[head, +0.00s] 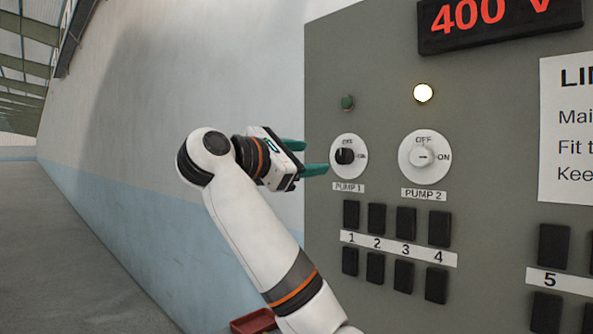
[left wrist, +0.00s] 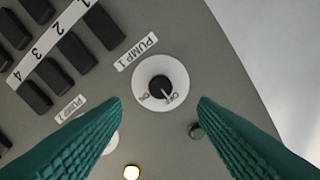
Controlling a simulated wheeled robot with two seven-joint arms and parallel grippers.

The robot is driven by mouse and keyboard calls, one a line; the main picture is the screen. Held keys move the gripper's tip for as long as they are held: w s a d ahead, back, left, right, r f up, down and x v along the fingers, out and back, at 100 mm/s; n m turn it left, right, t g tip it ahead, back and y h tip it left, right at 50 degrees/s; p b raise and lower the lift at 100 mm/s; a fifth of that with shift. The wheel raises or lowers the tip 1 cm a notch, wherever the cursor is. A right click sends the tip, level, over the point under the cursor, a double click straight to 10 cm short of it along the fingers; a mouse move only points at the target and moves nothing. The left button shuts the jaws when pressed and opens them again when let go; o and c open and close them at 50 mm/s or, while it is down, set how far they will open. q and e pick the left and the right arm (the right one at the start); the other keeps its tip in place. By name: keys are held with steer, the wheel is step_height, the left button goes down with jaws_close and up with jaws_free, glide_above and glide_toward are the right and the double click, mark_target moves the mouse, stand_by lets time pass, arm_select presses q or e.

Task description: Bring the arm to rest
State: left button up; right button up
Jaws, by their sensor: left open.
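My left gripper (head: 314,158) is in front of the grey panel, its teal fingers spread and nothing between them. It is just left of the PUMP 1 switch (head: 345,156) in the head view. In the left wrist view, the PUMP 1 switch (left wrist: 161,86) shows between and beyond the fingertips, apparently untouched. Its black knob's mark appears to point toward OFF. My left arm (head: 250,230) is raised and bent, coming up from below. My right gripper is not in view.
The grey panel (head: 380,60) carries the PUMP 2 switch (head: 424,157), pointing toward ON, under a lit lamp (head: 423,92). The lamp above PUMP 1 (head: 347,102) is dark green. Several black rockers (head: 377,218) sit below. Open floor (head: 70,260) lies left; a red box (head: 254,321) is low down.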

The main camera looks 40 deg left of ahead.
arm_select(q)
steer(key=shift+s, duration=1.15)
